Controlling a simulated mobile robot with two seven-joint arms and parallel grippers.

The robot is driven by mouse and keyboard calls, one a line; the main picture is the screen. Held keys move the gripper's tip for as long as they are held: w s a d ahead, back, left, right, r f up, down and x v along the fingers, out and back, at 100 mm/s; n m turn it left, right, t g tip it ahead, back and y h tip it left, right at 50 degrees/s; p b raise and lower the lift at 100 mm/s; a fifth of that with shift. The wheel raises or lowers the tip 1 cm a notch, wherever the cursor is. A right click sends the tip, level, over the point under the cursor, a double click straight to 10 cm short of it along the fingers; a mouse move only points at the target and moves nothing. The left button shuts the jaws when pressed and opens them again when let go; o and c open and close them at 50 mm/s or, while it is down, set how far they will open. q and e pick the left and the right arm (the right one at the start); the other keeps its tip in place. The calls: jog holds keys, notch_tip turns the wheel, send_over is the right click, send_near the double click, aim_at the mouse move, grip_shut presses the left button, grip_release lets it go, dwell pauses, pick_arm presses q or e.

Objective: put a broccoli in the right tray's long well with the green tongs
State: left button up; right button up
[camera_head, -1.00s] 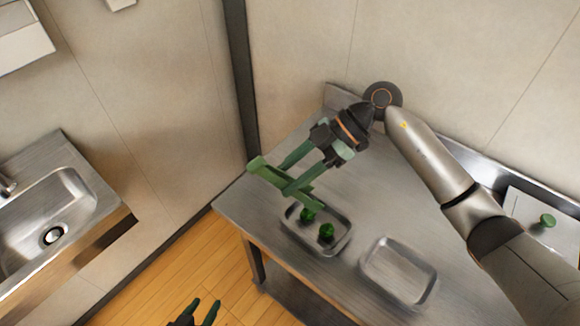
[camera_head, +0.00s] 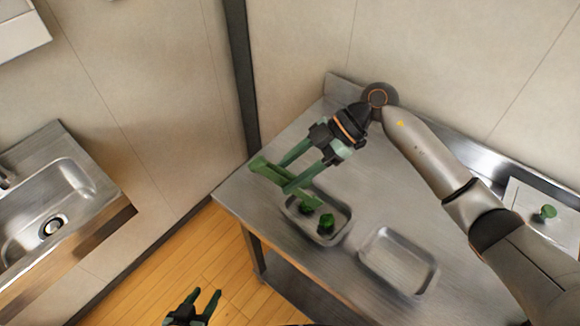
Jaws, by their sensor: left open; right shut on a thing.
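My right gripper (camera_head: 286,178) is shut on the green tongs (camera_head: 268,170) over the table's left part. The tongs' lower end overlaps the far edge of the left tray (camera_head: 347,232) in view; I cannot tell whether it touches. One broccoli (camera_head: 305,206) lies in that tray near the tongs, partly covered. A second broccoli (camera_head: 326,222) lies nearer its front. The right tray (camera_head: 397,263) looks empty; its wells are hard to make out. My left gripper (camera_head: 207,298) is open and empty at the bottom edge, over the floor.
A white board (camera_head: 525,198) with a green piece (camera_head: 547,212) on it lies at the table's right, beyond my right arm. Walls stand behind the metal table (camera_head: 300,145). A sink (camera_head: 60,205) is at the far left.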

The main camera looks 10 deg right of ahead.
jog(key=shift+f, duration=0.3)
notch_tip(320, 180, down, 3)
jog(key=shift+f+b, duration=0.15)
jog(key=shift+b, duration=0.25)
dwell(0.5)
jog(key=shift+c, duration=0.2)
grip_shut()
dwell(0.4)
